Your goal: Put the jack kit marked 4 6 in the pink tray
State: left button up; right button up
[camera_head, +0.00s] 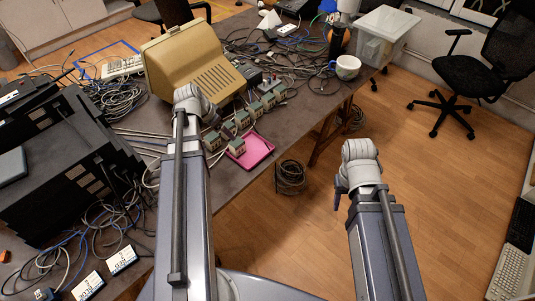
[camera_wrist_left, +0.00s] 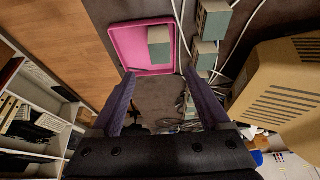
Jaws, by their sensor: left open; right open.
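The pink tray (camera_head: 262,147) lies near the table's front edge; it also shows in the left wrist view (camera_wrist_left: 126,50). One small grey-green jack kit (camera_head: 236,147) sits inside it, also in the left wrist view (camera_wrist_left: 159,42). Several similar kits (camera_head: 242,119) stand in a row outside the tray, seen in part in the left wrist view (camera_wrist_left: 206,55). No mark can be read on any kit. My left gripper (camera_wrist_left: 162,92) is open and empty, with the tray beyond its fingertips; my left arm hides it in the head view. My right gripper (camera_head: 342,192) is open over the floor.
A beige monitor (camera_head: 195,60) stands behind the row of kits. Black network boxes (camera_head: 65,165) and cables crowd the left side. A white mug (camera_head: 347,67) and a clear bin (camera_head: 382,35) stand at the table's right end.

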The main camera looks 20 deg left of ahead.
pick_arm(q)
jog(key=s+d+g+y, duration=0.1)
jog(key=s+d, duration=0.3)
jog(key=d, duration=0.6)
jog(key=s+d+f+g+y, duration=0.1)
jog(key=s+d, duration=0.3)
jog(key=d, duration=0.7)
jog(key=s+d+g+y, duration=0.1)
jog(key=s+d, duration=0.3)
jog(key=d, duration=0.7)
jog(key=shift+d+f+n+g, duration=0.2)
jog(key=shift+f+n+g, duration=0.15)
jog(key=shift+g, duration=0.55)
